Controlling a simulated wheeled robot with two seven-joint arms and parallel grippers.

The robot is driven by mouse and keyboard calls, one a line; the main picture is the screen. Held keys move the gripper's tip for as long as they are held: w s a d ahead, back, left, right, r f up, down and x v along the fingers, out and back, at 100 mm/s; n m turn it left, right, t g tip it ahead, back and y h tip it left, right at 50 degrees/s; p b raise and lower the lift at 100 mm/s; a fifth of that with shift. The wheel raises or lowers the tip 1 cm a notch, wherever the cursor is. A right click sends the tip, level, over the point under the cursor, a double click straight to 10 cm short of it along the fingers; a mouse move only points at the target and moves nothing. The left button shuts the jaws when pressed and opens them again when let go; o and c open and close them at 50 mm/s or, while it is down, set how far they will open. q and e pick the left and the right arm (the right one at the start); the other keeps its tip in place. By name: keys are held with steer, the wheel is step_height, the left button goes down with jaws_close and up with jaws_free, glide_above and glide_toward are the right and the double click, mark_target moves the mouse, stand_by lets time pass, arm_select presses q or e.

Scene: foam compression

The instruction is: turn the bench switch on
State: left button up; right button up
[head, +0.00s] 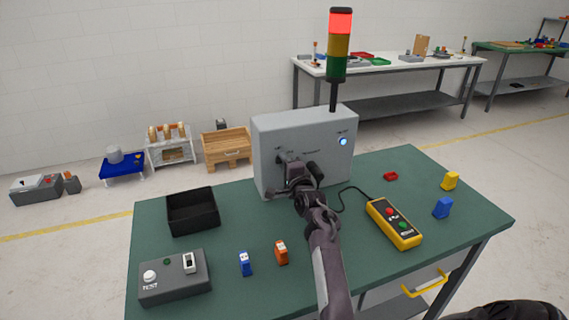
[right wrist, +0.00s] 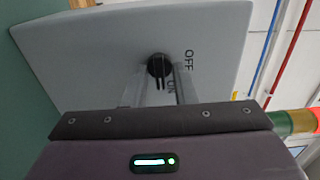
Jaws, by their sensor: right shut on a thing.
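The bench switch is a black rotary knob (right wrist: 158,66) on the front of a grey control box (head: 265,155). My right gripper (right wrist: 160,88) is shut on the knob, one finger on each side. In the head view my right gripper (head: 291,172) is at the left part of the box front and hides the knob. My left gripper is not in view.
A signal tower (head: 340,45) with its red top lit rises behind the box, and a blue lamp (head: 343,142) glows on its front. A yellow pendant (head: 394,224), black tray (head: 192,211), grey test box (head: 174,277) and several small blocks lie on the green table (head: 450,225).

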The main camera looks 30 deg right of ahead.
stand_by(0.5)
steer(key=o, duration=0.6)
steer(key=shift+o, duration=0.2)
steer(key=b+v, duration=0.1)
steer(key=v, duration=0.6)
steer(key=shift+s+b, duration=0.35)
steer(key=shift+b, duration=0.05)
steer(key=shift+a+f, duration=0.1)
steer(key=shift+f, duration=0.05)
